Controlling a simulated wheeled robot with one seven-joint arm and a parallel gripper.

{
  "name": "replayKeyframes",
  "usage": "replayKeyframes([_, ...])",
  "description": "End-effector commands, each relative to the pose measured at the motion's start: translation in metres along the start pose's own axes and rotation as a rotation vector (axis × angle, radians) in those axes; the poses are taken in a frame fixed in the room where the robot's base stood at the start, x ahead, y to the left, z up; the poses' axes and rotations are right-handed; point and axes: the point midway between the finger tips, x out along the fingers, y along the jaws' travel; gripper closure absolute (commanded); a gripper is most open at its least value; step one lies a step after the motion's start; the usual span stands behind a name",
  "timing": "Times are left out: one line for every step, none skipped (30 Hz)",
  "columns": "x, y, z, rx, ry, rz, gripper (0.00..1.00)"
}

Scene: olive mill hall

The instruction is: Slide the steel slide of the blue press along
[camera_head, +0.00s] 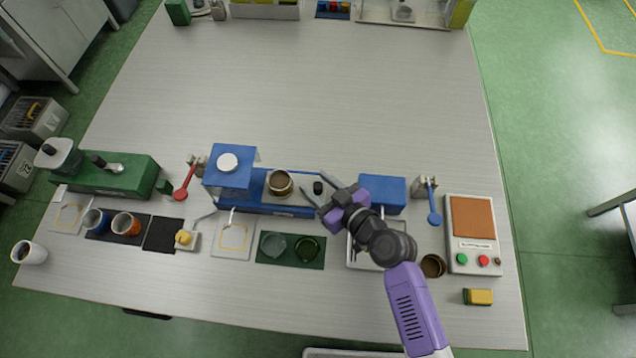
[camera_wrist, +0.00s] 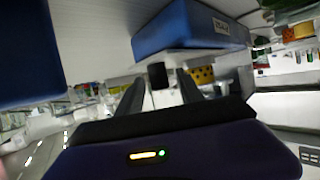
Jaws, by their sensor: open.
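The blue press (camera_head: 231,180) stands mid-table, a tall blue housing with a round white top on a long blue base. Its steel slide (camera_head: 301,186) lies on the base, with a brown-rimmed cup (camera_head: 280,182) and a black knob (camera_head: 318,187) on it. My gripper (camera_head: 322,190) is open at the knob, coming from the right. In the wrist view the knob (camera_wrist: 158,75) shows between and just beyond the two fingertips (camera_wrist: 159,88). I cannot tell whether a finger touches it. My gripper hides the slide's right end.
Close by are a red lever (camera_head: 184,182), a blue lever (camera_head: 433,205), a dark green mat (camera_head: 291,262) with glass dishes, and a button panel (camera_head: 473,235).

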Motion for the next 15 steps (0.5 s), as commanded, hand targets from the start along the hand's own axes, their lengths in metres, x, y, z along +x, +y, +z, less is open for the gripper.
replayKeyframes([-0.0001,0.0000,0.0001,0.000,0.000,0.000,0.56])
replayKeyframes([-0.0001,-0.0001,0.0001,0.000,0.000,0.000,0.58])
replayKeyframes([-0.0002,-0.0001,0.0002,0.000,0.000,0.000,0.66])
replayKeyframes([-0.0002,-0.0001,0.0001,0.000,0.000,0.000,0.72])
replayKeyframes([-0.0002,-0.0001,0.0001,0.000,0.000,0.000,0.78])
replayKeyframes([-0.0003,-0.0001,0.0001,0.000,0.000,0.000,0.85])
replayKeyframes([-0.0003,-0.0001,0.0001,0.000,0.000,0.000,0.91])
replayKeyframes([-0.0003,-0.0001,0.0002,0.000,0.000,0.000,0.97])
replayKeyframes([-0.0003,-0.0001,0.0002,0.000,0.000,0.000,1.00])
replayKeyframes([-0.0003,-0.0001,0.0002,0.000,0.000,0.000,1.00])
replayKeyframes([-0.0003,-0.0001,0.0002,0.000,0.000,0.000,1.00])
replayKeyframes([-0.0004,-0.0001,0.0002,0.000,0.000,0.000,1.00])
replayKeyframes([-0.0004,-0.0001,0.0002,0.000,0.000,0.000,1.00])
replayKeyframes([-0.0004,-0.0001,0.0002,0.000,0.000,0.000,1.00])
replayKeyframes([-0.0004,-0.0001,0.0002,0.000,0.000,0.000,1.00])
